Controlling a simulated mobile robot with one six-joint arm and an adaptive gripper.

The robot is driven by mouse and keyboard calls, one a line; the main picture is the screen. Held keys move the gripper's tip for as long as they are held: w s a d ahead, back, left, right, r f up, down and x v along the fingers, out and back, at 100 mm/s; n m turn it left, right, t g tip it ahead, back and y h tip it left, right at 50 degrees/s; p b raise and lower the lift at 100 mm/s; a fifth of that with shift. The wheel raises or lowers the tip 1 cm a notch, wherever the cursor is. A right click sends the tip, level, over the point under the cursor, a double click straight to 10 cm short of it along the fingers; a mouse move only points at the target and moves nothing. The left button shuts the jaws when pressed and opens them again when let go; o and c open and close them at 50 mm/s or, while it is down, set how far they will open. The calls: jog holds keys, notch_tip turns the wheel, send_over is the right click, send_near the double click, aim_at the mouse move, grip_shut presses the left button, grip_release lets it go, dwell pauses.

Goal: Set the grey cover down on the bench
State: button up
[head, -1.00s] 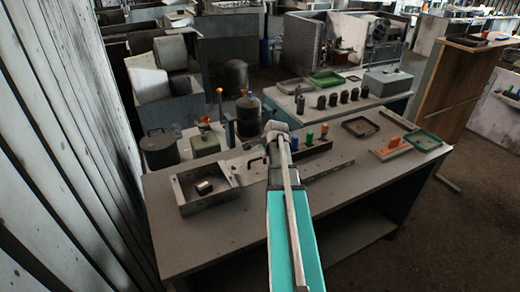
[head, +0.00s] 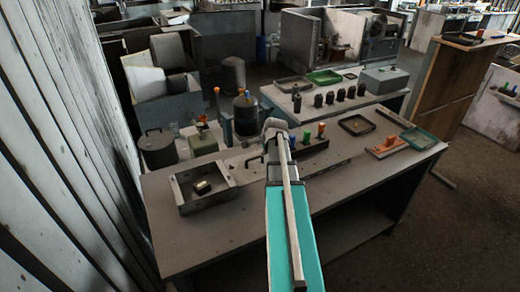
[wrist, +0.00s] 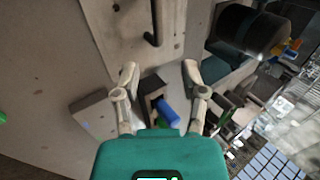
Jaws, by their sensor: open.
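A flat grey plate with a dark bar handle, which looks like the grey cover (wrist: 120,30), lies on the bench (head: 178,248) at the top of the wrist view. In the head view its handle (head: 256,160) shows just left of my arm; my arm hides part of that area. My gripper (wrist: 159,70) is open, its fingers spread and nothing between the tips. It is beside the handle, apart from it, and above a dark rack with a blue peg (wrist: 167,112). In the head view my gripper (head: 274,128) is mostly hidden behind its own wrist.
An open grey metal box (head: 184,205) with a small block in it stands at the left of the bench. A green-rimmed tray (head: 419,138) and a dark tray (head: 357,125) lie at the right. Canisters (head: 157,150) stand behind. The front of the bench is clear.

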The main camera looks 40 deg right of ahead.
jog(key=a+n+g, duration=0.1)
jog(key=a+n, duration=0.2)
jog(key=a, duration=0.5)
jog(key=a+f+n+g+y, duration=0.1)
jog(key=a+n, duration=0.3)
jog(key=a, duration=0.4)
jog(key=s+a+f+n+g+y, duration=0.1)
jog(key=a+n, duration=0.2)
jog(key=a, duration=0.5)
jog(key=shift+a+f+n, duration=0.15)
jog(key=shift+a+n, duration=0.1)
jog(key=shift+n, duration=0.05)
jog(key=s+a+n+g, duration=0.1)
jog(key=s+a+n, duration=0.3)
jog(key=a, duration=0.5)
jog(key=s+a+n+g, duration=0.2)
jog(key=s+a+n, duration=0.3)
jog(key=a, duration=0.4)
jog(key=shift+s+f+n, duration=0.2)
jog(key=shift+f+n, duration=0.2)
jog(key=shift+n, duration=0.2)
